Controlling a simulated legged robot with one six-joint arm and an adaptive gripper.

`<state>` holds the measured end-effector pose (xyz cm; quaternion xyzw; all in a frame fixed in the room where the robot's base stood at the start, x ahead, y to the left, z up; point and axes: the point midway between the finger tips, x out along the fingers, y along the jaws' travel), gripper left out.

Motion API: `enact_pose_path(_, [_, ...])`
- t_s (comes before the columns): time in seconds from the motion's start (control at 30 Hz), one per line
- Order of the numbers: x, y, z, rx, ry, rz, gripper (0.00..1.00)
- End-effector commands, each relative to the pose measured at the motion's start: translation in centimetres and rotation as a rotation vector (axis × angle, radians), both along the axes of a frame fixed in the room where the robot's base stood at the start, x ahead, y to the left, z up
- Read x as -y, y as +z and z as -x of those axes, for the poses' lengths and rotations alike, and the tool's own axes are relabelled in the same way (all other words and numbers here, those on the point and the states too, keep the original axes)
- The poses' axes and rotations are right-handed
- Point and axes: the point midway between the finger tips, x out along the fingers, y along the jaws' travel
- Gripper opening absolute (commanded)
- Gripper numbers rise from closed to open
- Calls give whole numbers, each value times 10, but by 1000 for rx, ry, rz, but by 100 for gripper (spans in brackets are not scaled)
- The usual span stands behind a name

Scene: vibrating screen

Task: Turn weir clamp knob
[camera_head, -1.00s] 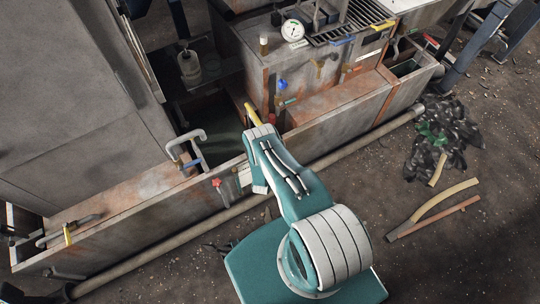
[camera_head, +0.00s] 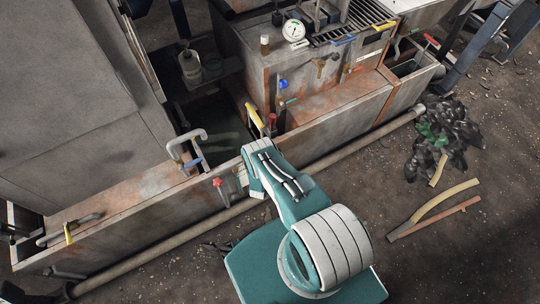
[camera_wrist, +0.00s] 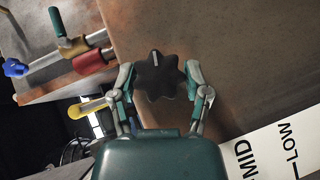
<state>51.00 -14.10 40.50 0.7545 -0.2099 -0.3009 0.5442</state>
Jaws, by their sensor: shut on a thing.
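In the wrist view, the weir clamp knob (camera_wrist: 160,78) is a black, lobed knob with a pale mark near its top, set against a rusty metal plate. My gripper (camera_wrist: 161,82) has one finger on each side of the knob and is shut on it.
A white label (camera_wrist: 268,148) reading MID and LOW lies right of the gripper. A pipe with a blue handle (camera_wrist: 15,68) and a yellow-ended lever (camera_wrist: 84,108) are at left. In the head view, a red star knob (camera_head: 217,182) is on the tank wall (camera_head: 130,225).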

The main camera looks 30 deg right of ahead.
Motion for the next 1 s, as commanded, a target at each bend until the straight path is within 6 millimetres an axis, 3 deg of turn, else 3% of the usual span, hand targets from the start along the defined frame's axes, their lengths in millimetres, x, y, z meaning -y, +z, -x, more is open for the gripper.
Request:
enact_pose_path(0.03, [-2, -2, 1, -7, 6, -4, 66])
enact_pose_path(0.1, [-2, -2, 1, -8, 5, -4, 97])
enact_pose_path(0.63, [-4, 1, 5, -2, 1, -2, 97])
enact_pose_path(1.0, [-49, 15, 53, -7, 7, -1, 97])
